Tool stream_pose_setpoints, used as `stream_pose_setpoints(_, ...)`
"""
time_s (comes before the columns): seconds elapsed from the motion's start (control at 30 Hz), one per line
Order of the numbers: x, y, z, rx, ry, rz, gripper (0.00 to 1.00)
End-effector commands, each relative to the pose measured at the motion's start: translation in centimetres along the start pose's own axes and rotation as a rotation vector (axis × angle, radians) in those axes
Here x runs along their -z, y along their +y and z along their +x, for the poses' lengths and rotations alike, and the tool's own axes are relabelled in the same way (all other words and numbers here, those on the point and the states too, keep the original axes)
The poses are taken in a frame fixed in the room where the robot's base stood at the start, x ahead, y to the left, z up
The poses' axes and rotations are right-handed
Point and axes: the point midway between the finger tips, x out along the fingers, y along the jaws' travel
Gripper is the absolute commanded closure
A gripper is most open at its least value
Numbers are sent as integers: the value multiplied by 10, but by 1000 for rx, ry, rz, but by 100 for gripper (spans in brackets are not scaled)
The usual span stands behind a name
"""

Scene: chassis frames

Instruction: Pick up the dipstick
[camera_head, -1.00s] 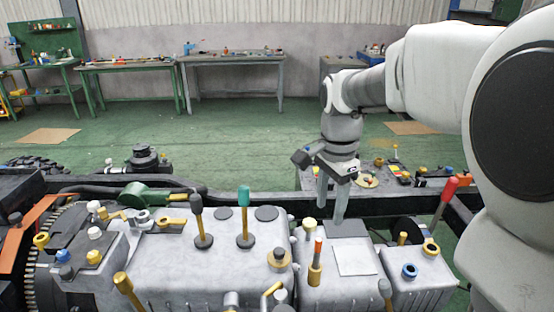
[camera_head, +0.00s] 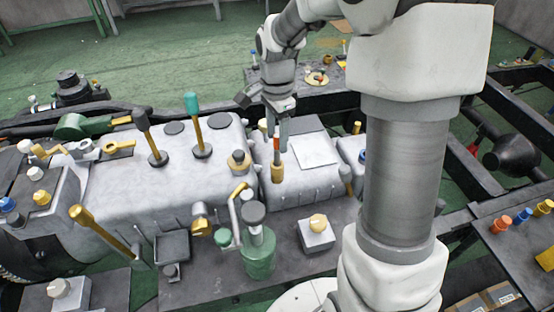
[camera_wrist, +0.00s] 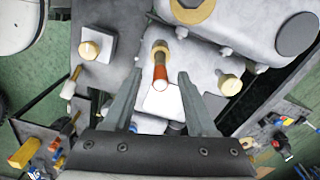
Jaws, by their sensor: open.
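The dipstick, which I take to be the thin stick with an orange-red grip (camera_head: 276,132), stands upright in a yellow collar (camera_head: 278,173) on the grey engine block. In the wrist view the orange-red grip (camera_wrist: 160,78) points toward me between the two fingertips, its gold collar (camera_wrist: 160,48) just beyond them. My gripper (camera_wrist: 160,75) is open, with a gap on both sides of the grip. In the head view my gripper (camera_head: 277,138) hangs over the block, overlapping the dipstick's upper part. I cannot tell whether either finger touches it.
A green-topped lever (camera_head: 197,122) and a grey-topped lever (camera_head: 150,136) stand on the block to the left. A green canister (camera_head: 258,255) and a box with a yellow knob (camera_head: 317,230) are in front. A yellow-capped fitting (camera_wrist: 229,84) is close right of the fingers.

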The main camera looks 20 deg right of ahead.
Motion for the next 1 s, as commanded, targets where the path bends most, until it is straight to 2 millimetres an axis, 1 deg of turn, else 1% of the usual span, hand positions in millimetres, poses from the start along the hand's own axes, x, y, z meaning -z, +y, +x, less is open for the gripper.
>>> stream_pose_setpoints(0.17,0,1,12,-2,0,-1,43)
stream_pose_setpoints(0.3,1,0,35,-3,-2,-1,43)
stream_pose_setpoints(0.43,0,0,51,-3,-1,-1,43)
stream_pose_setpoints(0.53,0,0,56,0,0,-1,43)
stream_pose_setpoints(0.73,0,0,56,1,0,-1,43)
stream_pose_setpoints(0.77,0,0,56,1,0,-1,45)
stream_pose_setpoints(0.9,0,0,56,0,0,-1,70)
stream_pose_setpoints(0.97,0,0,56,0,0,-1,81)
stream_pose_setpoints(1.0,0,0,56,0,0,-1,88)
